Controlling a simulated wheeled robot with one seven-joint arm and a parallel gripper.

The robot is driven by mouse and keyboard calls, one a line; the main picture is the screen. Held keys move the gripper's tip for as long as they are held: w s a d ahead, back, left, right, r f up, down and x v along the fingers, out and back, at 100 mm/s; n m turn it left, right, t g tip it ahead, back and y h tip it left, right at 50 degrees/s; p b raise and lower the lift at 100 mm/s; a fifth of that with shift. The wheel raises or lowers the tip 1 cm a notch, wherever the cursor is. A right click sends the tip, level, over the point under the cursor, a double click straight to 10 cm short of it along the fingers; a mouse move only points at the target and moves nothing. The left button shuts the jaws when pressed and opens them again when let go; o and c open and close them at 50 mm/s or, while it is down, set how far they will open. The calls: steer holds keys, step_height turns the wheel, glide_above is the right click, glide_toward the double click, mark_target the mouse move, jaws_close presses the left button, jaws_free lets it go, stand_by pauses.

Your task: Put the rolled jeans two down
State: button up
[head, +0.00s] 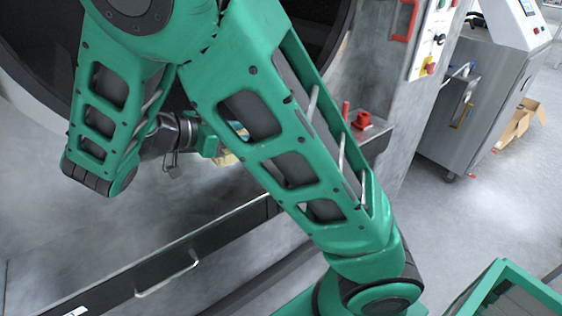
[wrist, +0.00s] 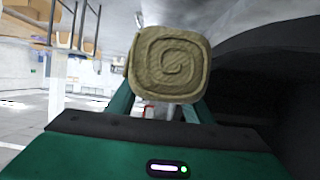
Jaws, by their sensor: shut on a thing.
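The rolled jeans (wrist: 168,64) show in the wrist view as a tan-olive roll with its spiral end facing the camera. My gripper (wrist: 160,108) is shut on the roll, with one green finger on each side below it. In the head view my gripper (head: 212,143) is mostly hidden behind my green arm. A small pale piece of the roll (head: 227,160) shows beside it. The gripper is in front of the dark round opening of the washer (head: 45,45). The far end of the roll is hidden.
A grey ledge with a red button (head: 362,120) is right of the opening. A steel cabinet (head: 470,100) and a cardboard box (head: 520,122) stand at the right. A dark panel with a handle (head: 168,275) runs below. A green-framed box (head: 510,290) is at bottom right.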

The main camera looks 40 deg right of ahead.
steer(key=x, duration=0.4)
steer(key=w+f+x, duration=0.1)
steer(key=x, duration=0.3)
steer(key=w+x, duration=0.1)
steer(key=x, duration=0.4)
steer(key=shift+w+a+f, duration=0.1)
steer(key=shift+a+f, duration=0.25)
steer(key=shift+f, duration=2.1)
steer(key=o, duration=1.3)
